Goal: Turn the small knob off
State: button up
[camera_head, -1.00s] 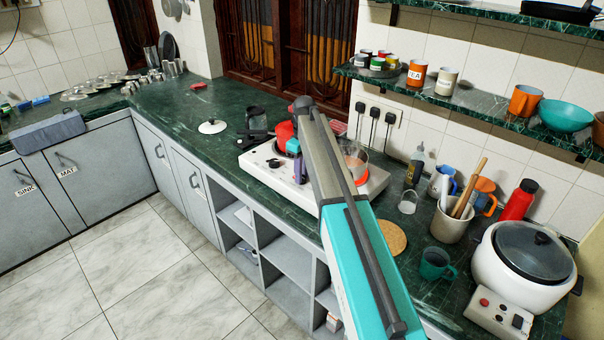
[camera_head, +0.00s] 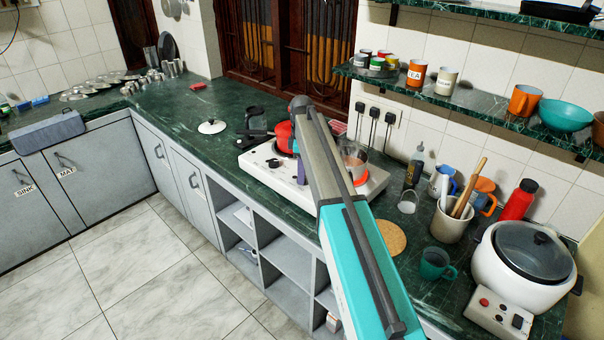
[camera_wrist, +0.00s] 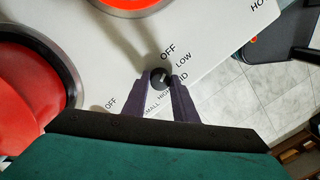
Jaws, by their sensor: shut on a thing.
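The small knob (camera_wrist: 160,77) is a round dark dial on the white stove (camera_wrist: 215,50). In the wrist view, the fingers of my gripper (camera_wrist: 160,85) stand on either side of it and are shut on it. Printed words OFF, LOW, MID and HIGH curve around its right side, and SMALL lies below it. Its pointer is too small to read surely. In the head view, my gripper (camera_head: 301,170) reaches down to the front of the stove (camera_head: 262,162), and my arm hides the knob.
A red pot (camera_head: 283,136) stands on the stove's left. A glass pot (camera_head: 354,160) sits over a glowing orange burner (camera_head: 361,180) on its right. The floor is open in front.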

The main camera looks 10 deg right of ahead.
jog(key=shift+n, duration=1.7)
jog(key=shift+w, duration=0.1)
jog(key=o, duration=1)
jog(key=shift+o, duration=0.2)
jog(key=shift+r, duration=0.1)
notch_tip(320, 180, up, 14)
jog(key=b, duration=0.3)
jog(key=shift+w, duration=0.3)
